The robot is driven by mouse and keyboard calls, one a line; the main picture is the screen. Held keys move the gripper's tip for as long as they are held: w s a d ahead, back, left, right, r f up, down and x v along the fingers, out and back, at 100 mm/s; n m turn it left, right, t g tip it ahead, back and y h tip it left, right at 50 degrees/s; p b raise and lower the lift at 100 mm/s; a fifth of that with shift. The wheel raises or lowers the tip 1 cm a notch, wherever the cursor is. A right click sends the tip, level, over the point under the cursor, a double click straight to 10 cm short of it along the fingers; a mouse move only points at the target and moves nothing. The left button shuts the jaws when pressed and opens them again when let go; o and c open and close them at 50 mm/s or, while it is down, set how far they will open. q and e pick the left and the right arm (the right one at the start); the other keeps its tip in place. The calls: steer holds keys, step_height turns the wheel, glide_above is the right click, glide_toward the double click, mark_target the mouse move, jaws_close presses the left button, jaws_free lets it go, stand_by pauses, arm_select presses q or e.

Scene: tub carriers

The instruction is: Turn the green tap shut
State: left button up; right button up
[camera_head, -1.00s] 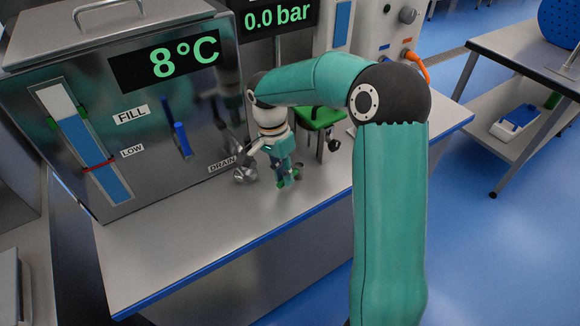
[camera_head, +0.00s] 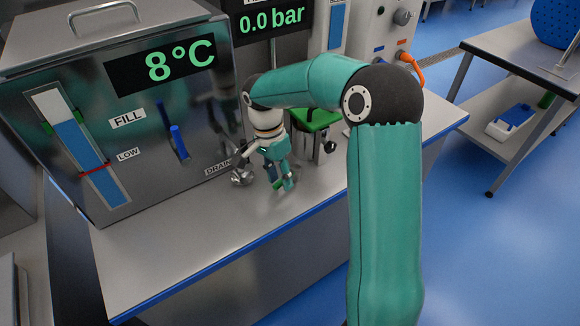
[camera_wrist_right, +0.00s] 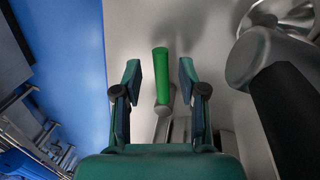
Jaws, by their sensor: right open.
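The green tap handle (camera_wrist_right: 160,68) shows in the wrist view as an upright green bar on a grey metal stem. It lies between the two fingers of my right gripper (camera_wrist_right: 160,76), with a visible gap on each side. The gripper is open and empty. In the head view my right gripper (camera_head: 281,180) points down just right of the metal drain fitting (camera_head: 242,176), low over the bench. There the gripper hides most of the tap; only a little green shows beside the fingers. My left gripper is in neither view.
The steel tank (camera_head: 60,182) with its 8°C display stands left of the gripper. A blue lever (camera_head: 179,141) is on its front. A green-topped stand (camera_head: 318,119) is close behind my arm. The bench front (camera_head: 200,250) is clear. A metal cart (camera_head: 480,55) stands at right.

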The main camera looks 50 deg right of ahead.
steer(key=shift+r, duration=0.15)
step_height(320, 180, up, 11)
steer(key=w, duration=0.2)
steer(key=shift+w+r, duration=0.2)
steer(key=shift+d, duration=0.1)
